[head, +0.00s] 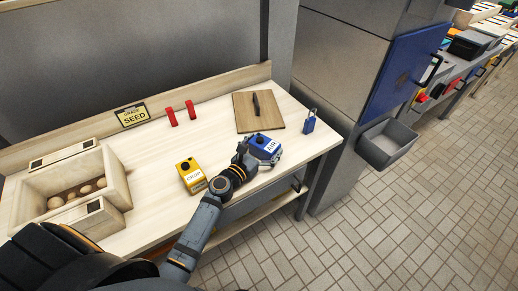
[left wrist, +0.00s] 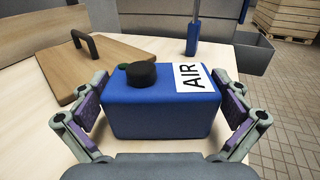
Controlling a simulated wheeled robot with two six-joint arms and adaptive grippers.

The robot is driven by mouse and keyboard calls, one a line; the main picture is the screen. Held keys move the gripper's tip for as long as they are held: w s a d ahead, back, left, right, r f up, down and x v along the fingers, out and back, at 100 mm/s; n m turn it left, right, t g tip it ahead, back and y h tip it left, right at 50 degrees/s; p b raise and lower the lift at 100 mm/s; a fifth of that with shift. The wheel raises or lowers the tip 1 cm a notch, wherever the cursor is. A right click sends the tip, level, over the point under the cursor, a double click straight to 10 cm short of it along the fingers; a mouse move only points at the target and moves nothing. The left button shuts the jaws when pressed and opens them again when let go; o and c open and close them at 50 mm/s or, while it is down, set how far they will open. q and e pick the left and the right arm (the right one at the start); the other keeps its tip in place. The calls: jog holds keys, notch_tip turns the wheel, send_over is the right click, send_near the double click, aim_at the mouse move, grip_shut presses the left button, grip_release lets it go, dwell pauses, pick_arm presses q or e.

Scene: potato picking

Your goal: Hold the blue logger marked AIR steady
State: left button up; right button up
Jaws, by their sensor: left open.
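The blue logger marked AIR (head: 265,145) stands upright on the wooden table, toward its right end. In the left wrist view the blue logger (left wrist: 150,115) shows a black knob, a small green spot and a white AIR label on top. My left gripper (head: 258,153) is at the logger. In the left wrist view the open left gripper (left wrist: 160,118) has one finger on each side of the logger, with a narrow gap visible at the left finger. Whether the right finger touches is hard to tell. My right gripper is not in view.
A yellow logger marked CROP (head: 191,175) stands left of my arm. A wooden lid with a handle (head: 246,112) lies behind the blue logger, and a blue padlock-shaped object (head: 310,122) stands to the right. A wooden crate of potatoes (head: 112,178) is at left. Two red pieces (head: 171,117) stand at the back.

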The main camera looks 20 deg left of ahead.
pick_arm(q)
jog(key=c, duration=0.9)
jog(key=shift+o, duration=0.2)
jog(key=o, duration=0.9)
jog(key=shift+c, duration=0.2)
jog(key=v, duration=1.2)
jog(key=shift+r, duration=0.1)
